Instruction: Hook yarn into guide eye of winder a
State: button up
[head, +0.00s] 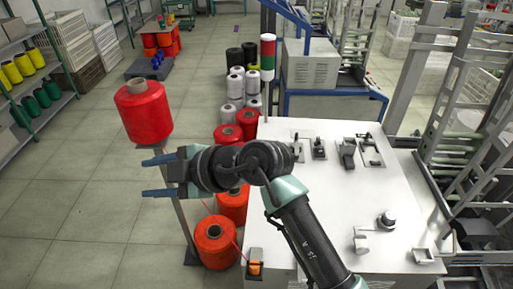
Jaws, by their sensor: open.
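My gripper (159,176) points left, its two blue fingers apart with nothing between them. It is left of the white winder table (325,205), in front of a post that bears a large red yarn cone (143,112). A thin red strand of yarn (237,245) runs near the red cone (215,245) on the floor, toward a small orange piece (254,267) at the table's front left corner. Several dark fittings (347,153) stand at the back of the table top. I cannot tell which part is the guide eye of winder a; my arm hides part of the table.
More red cones (228,133) stand on the floor along the table's left side. A red and green signal tower (267,58) rises at its back left corner. A round grey fitting (386,220) is at the table's right. Shelves (40,75) stand far left. The floor at left is clear.

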jog(key=s+d+f+m+g+h+p, duration=0.1)
jog(key=d+f+m+g+h+p, duration=0.15)
jog(key=d+f+h, duration=0.5)
jog(key=m+g+h, duration=0.1)
jog(key=m+h, duration=0.1)
jog(key=m, duration=0.2)
send_near(257, 264)
jog(key=b+x, duration=0.4)
jog(key=x, duration=0.1)
jog(key=shift+f, duration=0.35)
jog(key=shift+b+x, duration=0.55)
jog(key=shift+x, duration=1.2)
jog(key=shift+a, duration=0.15)
grip_shut()
jog(key=p+v, duration=0.2)
jog(key=a+p+v, duration=0.1)
jog(key=p+v, duration=0.1)
jog(key=p, duration=0.1)
jog(key=shift+w+r, duration=0.1)
jog(key=shift+r, duration=0.4)
jog(key=shift+f, duration=0.15)
